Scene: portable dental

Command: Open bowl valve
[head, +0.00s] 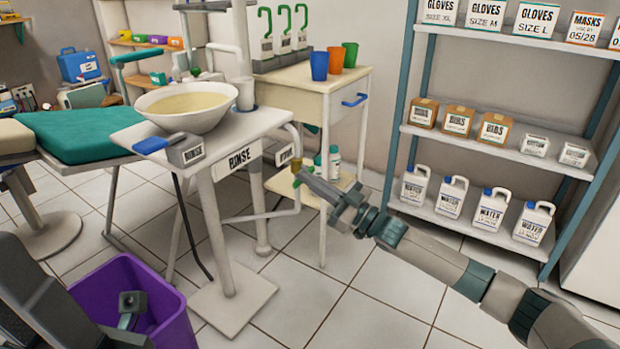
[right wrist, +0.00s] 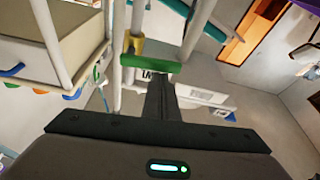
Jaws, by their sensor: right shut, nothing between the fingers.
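The white rinse bowl (head: 185,106) sits on a stand with RINSE labels. At the stand's right, a pale pipe (head: 298,140) runs down to a brass-coloured valve (head: 296,167). In the right wrist view the brass valve body (right wrist: 137,44) shows on its pipe, with a green bar handle (right wrist: 150,63) lying across the picture. My right gripper (head: 304,178) is shut and empty, its tips (right wrist: 160,78) close at the green handle. I cannot tell whether they touch it.
A wooden cart (head: 315,95) with cups and bottles stands close behind the valve. A shelf rack (head: 470,145) with jugs and boxes is at the right. A purple bin (head: 180,310) is at the lower left. Floor between stand and rack is clear.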

